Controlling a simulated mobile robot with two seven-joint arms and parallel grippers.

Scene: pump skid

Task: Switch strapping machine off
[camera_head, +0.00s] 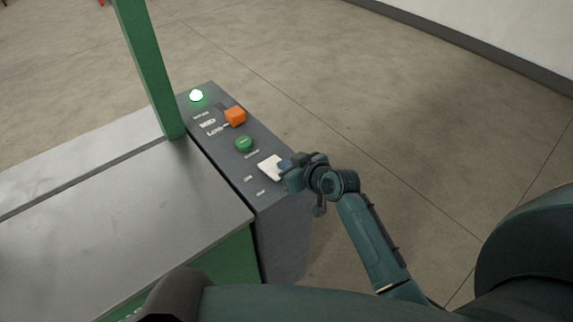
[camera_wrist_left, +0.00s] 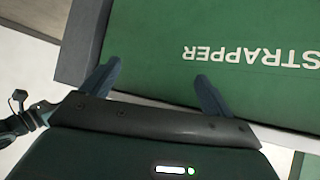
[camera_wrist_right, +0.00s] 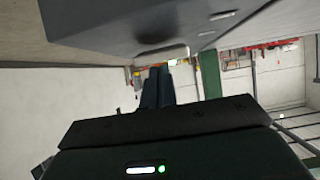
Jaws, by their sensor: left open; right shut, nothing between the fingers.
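The strapping machine has a grey control panel (camera_head: 222,140) beside its metal top (camera_head: 120,220). On the panel are a lit green-white lamp (camera_head: 196,96), an orange knob (camera_head: 235,116), a green round button (camera_head: 243,144) and a white rocker or plate (camera_head: 271,168). My right gripper (camera_head: 285,166) is shut and empty, its fingertips at the white plate; I cannot tell whether they touch it. In the right wrist view its closed fingers (camera_wrist_right: 157,88) point toward the panel's edge. My left gripper (camera_wrist_left: 157,82) is open and empty in front of the green side marked STRAPPER (camera_wrist_left: 250,50).
A green post (camera_head: 148,70) rises from the machine next to the panel. The concrete floor (camera_head: 380,100) to the right of the panel is clear up to the wall (camera_head: 500,30).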

